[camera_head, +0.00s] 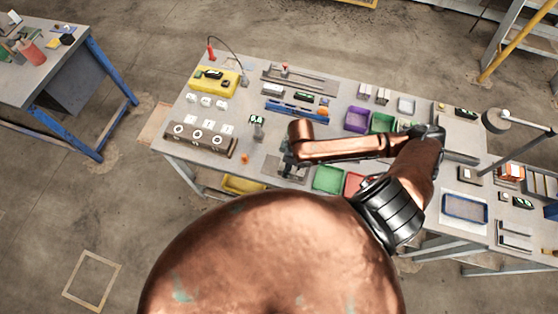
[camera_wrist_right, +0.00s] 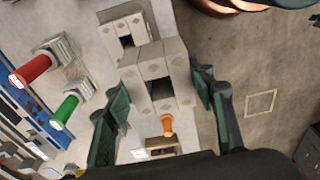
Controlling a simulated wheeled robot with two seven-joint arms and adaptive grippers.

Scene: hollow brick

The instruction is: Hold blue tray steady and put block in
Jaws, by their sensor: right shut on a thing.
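The blue-rimmed tray (camera_head: 465,208) lies at the right part of the workbench and looks empty. My right arm reaches from the right over the bench, with its gripper (camera_head: 290,166) low over the middle of the bench. In the right wrist view, the fingers of my right gripper (camera_wrist_right: 164,108) are on either side of a pale grey hollow block (camera_wrist_right: 158,62) and shut on it. The gripper is far to the left of the tray. In the head view the block is hidden or too small to tell. My left gripper is not in view.
Purple (camera_head: 357,119), green (camera_head: 328,179) and red (camera_head: 355,184) bins crowd the bench near my arm. A brown rack (camera_head: 201,139) and yellow case (camera_head: 216,82) stand left. A lamp (camera_head: 497,121) stands near the tray. A second hollow block (camera_wrist_right: 127,35) shows in the wrist view.

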